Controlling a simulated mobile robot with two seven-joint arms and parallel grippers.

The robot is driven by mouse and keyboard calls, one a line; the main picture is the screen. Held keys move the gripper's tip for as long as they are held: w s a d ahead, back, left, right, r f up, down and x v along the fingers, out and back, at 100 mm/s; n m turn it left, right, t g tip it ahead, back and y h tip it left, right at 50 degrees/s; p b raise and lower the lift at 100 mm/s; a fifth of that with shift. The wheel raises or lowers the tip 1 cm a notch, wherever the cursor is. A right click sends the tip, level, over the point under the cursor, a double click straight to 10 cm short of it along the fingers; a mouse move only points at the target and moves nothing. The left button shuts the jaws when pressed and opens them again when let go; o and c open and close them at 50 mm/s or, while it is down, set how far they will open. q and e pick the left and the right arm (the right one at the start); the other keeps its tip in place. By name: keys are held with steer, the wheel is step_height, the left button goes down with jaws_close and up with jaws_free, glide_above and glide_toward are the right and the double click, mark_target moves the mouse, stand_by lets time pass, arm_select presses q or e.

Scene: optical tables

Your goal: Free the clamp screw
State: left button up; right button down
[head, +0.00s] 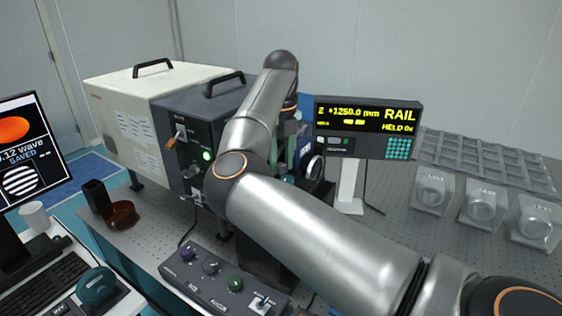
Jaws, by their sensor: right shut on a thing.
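My right gripper (292,158) is at the rail carriage behind the bent forearm, beside a dark round knob with a pale rim (314,168). The knob looks like the clamp screw. The arm hides most of the gripper and the contact, but the jaws appear shut on the screw. Greenish upright parts show just behind the arm. The rail readout (368,128) shows Z +1250.0 mm, RAIL and HELD in yellow. My left gripper is not in view.
A cream and dark grey instrument box (135,117) stands at the left. A control box with knobs (222,282) lies in front.

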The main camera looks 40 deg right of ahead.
mark_target(281, 165)
steer(key=m, duration=0.4)
steer(key=shift+m, duration=0.3)
steer(key=m, duration=0.3)
steer(key=shift+m, duration=0.4)
steer(key=m, duration=0.4)
steer(key=shift+r, duration=0.1)
steer(key=shift+m+p, duration=0.4)
steer(key=shift+m, duration=1.7)
steer(key=c, duration=0.5)
jaws_free()
steer(key=shift+c, duration=0.2)
step_height(281, 165, up, 12)
steer(key=shift+r, duration=0.2)
